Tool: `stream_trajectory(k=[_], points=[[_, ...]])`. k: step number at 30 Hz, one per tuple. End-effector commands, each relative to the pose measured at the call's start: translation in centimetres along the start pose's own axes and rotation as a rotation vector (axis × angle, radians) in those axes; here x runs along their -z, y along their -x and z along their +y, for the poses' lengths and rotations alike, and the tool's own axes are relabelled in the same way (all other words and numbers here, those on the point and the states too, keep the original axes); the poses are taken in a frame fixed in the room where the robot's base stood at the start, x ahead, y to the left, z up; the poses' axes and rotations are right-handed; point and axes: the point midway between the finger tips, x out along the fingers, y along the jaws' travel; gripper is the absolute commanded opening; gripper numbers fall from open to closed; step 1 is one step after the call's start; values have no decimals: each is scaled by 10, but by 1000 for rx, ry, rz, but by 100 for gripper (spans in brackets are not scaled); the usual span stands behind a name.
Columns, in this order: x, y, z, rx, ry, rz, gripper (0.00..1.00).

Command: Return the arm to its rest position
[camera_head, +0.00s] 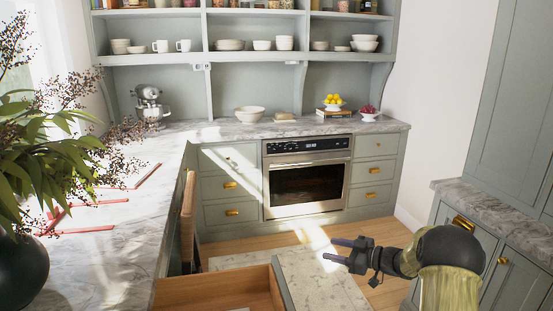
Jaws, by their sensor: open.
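My gripper (338,252) is at the lower right of the head view, at the end of my arm, which comes in from the bottom right. Its two dark fingers point left and are apart, with nothing between them. It is over the floor area, right of an open wooden drawer (215,290). It touches nothing that I can see.
A marble counter (120,245) with red sticks (92,229) and a dark plant vase (20,275) runs along the left. An oven (306,180) stands at the back. Another counter (485,208) is close on the right. Floor (385,293) shows below my gripper.

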Motion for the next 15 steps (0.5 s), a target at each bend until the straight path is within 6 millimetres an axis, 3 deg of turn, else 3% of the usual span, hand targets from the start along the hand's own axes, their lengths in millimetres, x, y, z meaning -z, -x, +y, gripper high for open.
stream_trajectory(k=[1,8,11,15], points=[[28,-3,5,-74,4,-33,50],[85,7,15,-422,-55,-244,50],[100,25,4,-545,-115,-358,50],[115,57,-31,-676,-231,-533,50]])
